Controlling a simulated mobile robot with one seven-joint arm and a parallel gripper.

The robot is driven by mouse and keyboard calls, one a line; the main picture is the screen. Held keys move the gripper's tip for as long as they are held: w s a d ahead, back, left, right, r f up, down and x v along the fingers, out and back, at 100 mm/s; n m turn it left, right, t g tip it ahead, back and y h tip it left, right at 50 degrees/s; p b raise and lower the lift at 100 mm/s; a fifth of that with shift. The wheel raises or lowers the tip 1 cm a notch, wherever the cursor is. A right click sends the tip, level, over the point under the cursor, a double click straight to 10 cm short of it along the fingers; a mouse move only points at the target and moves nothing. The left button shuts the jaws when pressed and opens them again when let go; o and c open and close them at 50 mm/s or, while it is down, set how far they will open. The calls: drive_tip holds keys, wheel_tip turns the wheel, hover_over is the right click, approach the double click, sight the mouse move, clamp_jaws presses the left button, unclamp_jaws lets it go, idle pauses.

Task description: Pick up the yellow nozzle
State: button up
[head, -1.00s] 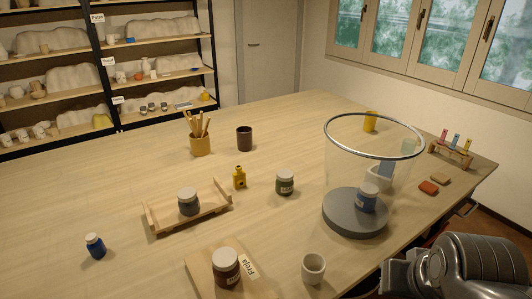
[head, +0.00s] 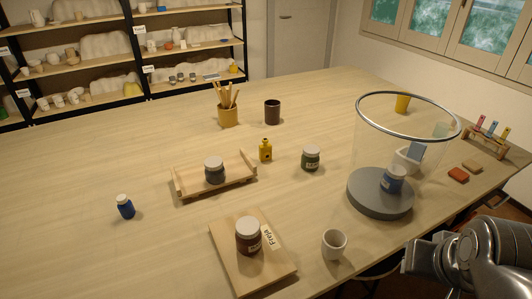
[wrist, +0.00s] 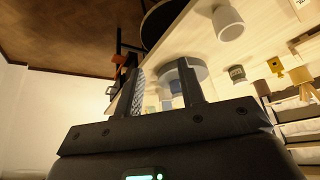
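A small rack (head: 482,146) at the far right of the table in the head view holds slim upright pieces in pink, blue and yellow. The yellow one, at the rack's right end, looks like the yellow nozzle (head: 505,133); it is small in the picture. My arm is at the lower right of the head view, in front of the table and well short of the rack. In the wrist view my gripper (wrist: 163,80) is open with nothing between its fingers. I cannot make out the nozzle in the wrist view.
A tall clear ringed cylinder on a grey disc (head: 380,207) holds a blue jar (head: 392,180), left of the rack. Red (head: 458,174) and tan blocks (head: 472,166) lie before the rack. A white cup (head: 333,244) stands near the front edge. A yellow bottle (head: 265,150) stands mid-table.

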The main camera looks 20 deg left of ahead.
drive_tip(key=o, duration=0.6)
